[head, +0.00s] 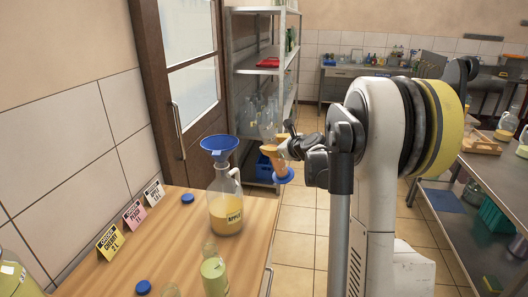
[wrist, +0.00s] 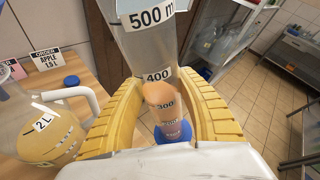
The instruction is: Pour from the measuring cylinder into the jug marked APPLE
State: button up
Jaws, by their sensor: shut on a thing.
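The jug marked APPLE (head: 226,215) stands on the wooden counter, part full of yellow liquid. A blue funnel (head: 219,145) sits in its mouth. In the wrist view the jug (wrist: 45,135) is at the left, with a 2 L mark and a white handle. My gripper (head: 283,146) is shut around the measuring cylinder (head: 280,162), to the right of the jug and apart from it. The cylinder (wrist: 150,45) looks nearly upright, its blue base below the fingers. It holds orange liquid reaching a little below the 400 mark.
Order cards (head: 133,214) stand along the wall; the white one reads APPLE 1.5 L in the wrist view (wrist: 46,60). Blue caps (head: 187,198) and bottles (head: 214,272) are on the counter (head: 175,235). A metal shelf (head: 265,50) stands behind. Tiled floor lies to the right.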

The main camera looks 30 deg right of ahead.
aim_at(263, 124)
jog(key=shift+a+r+n+h+p, duration=0.15)
jog(key=shift+a+r+n+h, duration=0.1)
jog(key=shift+r, duration=0.1)
jog(key=shift+a+r+n+h+p, duration=0.1)
jog(key=shift+r+n+h+p, duration=0.05)
jog(key=shift+r+n, duration=0.15)
jog(key=a+r+n+h, duration=0.1)
jog(key=r+n, duration=0.1)
jog(key=a+r+n+t+p, duration=0.1)
jog(key=r, duration=0.1)
jog(key=a+r+n+h+p, duration=0.1)
jog(key=a+r+n, duration=0.1)
jog(key=shift+s+r+n+t+h, duration=0.25)
jog(key=shift+r+n+t+h, duration=0.05)
jog(key=shift+r+n+t, duration=0.1)
jog(key=shift+f, duration=0.15)
jog(key=shift+s+a+r, duration=0.1)
jog(key=shift+a+r, duration=0.05)
jog(key=shift+r, duration=0.05)
jog(key=shift+r+n+t+h, duration=0.3)
jog(key=shift+r+n, duration=0.45)
jog(key=shift+r, duration=0.05)
jog(key=shift+r+n, duration=0.4)
jog(key=shift+r, duration=0.15)
jog(key=shift+r+n+t+h, duration=0.3)
jog(key=shift+r+n+t, duration=0.1)
